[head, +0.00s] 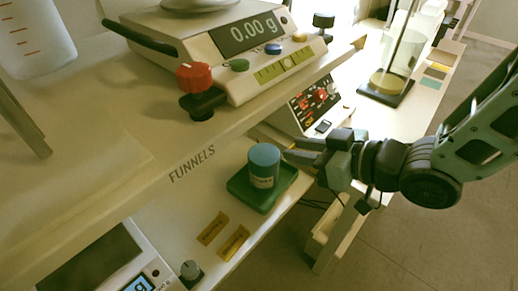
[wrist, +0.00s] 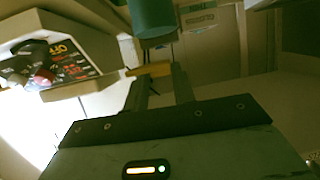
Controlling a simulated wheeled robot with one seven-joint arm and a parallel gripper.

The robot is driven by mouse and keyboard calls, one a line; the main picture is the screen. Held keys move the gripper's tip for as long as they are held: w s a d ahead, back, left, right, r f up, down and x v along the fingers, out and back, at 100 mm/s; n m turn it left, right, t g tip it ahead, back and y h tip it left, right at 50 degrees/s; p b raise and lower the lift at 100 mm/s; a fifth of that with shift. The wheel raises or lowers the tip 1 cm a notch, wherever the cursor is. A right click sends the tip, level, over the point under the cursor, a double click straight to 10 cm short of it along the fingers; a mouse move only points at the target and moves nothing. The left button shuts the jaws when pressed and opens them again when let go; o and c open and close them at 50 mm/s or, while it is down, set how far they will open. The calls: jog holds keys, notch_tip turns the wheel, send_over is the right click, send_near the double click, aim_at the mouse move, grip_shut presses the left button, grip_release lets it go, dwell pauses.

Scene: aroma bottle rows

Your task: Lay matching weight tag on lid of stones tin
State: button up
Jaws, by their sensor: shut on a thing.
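The stones tin (head: 264,168) has a blue lid and a pale labelled body. It stands upright in a green tray (head: 240,190) on the lower shelf. In the wrist view, part of the tin (wrist: 152,18) shows at the top, just beyond the fingers. My gripper (head: 291,155) is right beside the tin, at its right. In the wrist view, my gripper (wrist: 160,80) is shut on a thin yellow tag (wrist: 148,71); its writing cannot be read. Two yellow tags (head: 212,228) (head: 234,243) lie on the shelf left of the tray.
A scale (head: 230,50) reading 0.00 g stands on the upper shelf marked FUNNELS, which overhangs the lower shelf. A device with red parts (head: 315,100) is behind the tin. A knob (head: 190,271) and a second display (head: 138,284) are at the front left.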

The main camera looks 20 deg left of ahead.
send_over(259, 151)
jog(key=shift+s+d+p, duration=0.1)
jog(key=shift+d+p, duration=0.2)
jog(key=shift+p, duration=0.05)
jog(key=shift+a+f+b, duration=0.15)
jog(key=shift+f+b, duration=0.5)
jog(key=shift+f, duration=0.2)
jog(key=shift+a+f+b, duration=0.15)
jog(key=shift+f+b, duration=0.45)
jog(key=shift+f, duration=0.25)
jog(key=shift+f+b, duration=0.45)
jog(key=shift+f, duration=0.1)
jog(key=o, duration=1)
jog(key=shift+r, duration=0.1)
